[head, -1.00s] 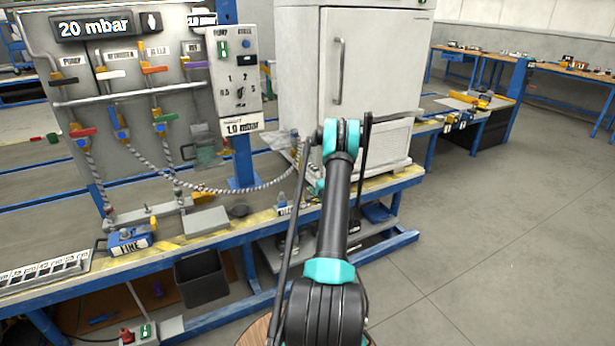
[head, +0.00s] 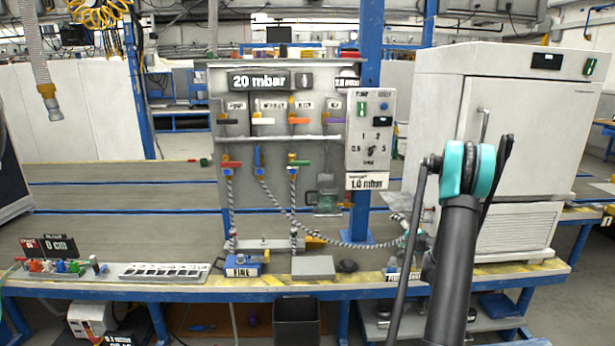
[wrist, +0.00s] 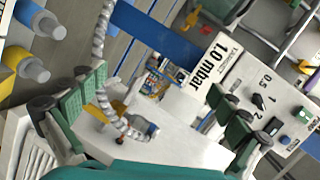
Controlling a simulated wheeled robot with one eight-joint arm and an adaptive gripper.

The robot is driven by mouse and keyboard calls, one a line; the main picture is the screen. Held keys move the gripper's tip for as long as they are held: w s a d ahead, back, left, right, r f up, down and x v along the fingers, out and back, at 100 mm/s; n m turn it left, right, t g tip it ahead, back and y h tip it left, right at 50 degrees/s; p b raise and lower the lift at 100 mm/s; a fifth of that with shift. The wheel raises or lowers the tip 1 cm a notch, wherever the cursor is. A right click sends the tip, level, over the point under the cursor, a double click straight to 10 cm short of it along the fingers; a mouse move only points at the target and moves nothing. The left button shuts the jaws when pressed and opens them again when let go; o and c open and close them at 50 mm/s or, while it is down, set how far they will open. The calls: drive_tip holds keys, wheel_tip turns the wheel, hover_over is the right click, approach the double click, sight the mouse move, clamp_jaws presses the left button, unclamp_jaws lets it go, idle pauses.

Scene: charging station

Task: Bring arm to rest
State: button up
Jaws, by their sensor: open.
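My arm (head: 455,260) rises at the right of the head view, black with a teal joint near its top. It stands in front of the white cabinet. My gripper itself is hidden or not distinguishable in the head view. In the wrist view my gripper (wrist: 160,108) is open, its two green-padded fingers wide apart at left and right. Nothing is held between them. Behind the fingers, the wrist view shows a braided hose (wrist: 101,60), a blue post (wrist: 160,42) and a tilted control box (wrist: 262,100) with a dial.
The workbench (head: 190,290) runs across the front with a yellow-striped edge. On it stand the valve panel (head: 290,88) with hoses, a blue post (head: 369,70), the control box (head: 370,125) and the white cabinet (head: 540,150). A black bin (head: 297,322) is below the front edge.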

drive_tip(key=s+a+r+n+g, duration=0.3)
drive_tip(key=s+a, duration=0.6)
drive_tip(key=s, duration=0.1)
drive_tip(key=s+a+r+n+g, duration=0.3)
drive_tip(key=s+a+n, duration=0.1)
drive_tip(key=s+a, duration=0.45)
drive_tip(key=s+f+n+g+h, duration=0.2)
drive_tip(key=s, duration=1.2)
drive_tip(key=s+f+n+g+h, duration=0.2)
drive_tip(key=s, duration=1.2)
drive_tip(key=shift+a+f, duration=0.25)
drive_tip(key=shift+f, duration=0.15)
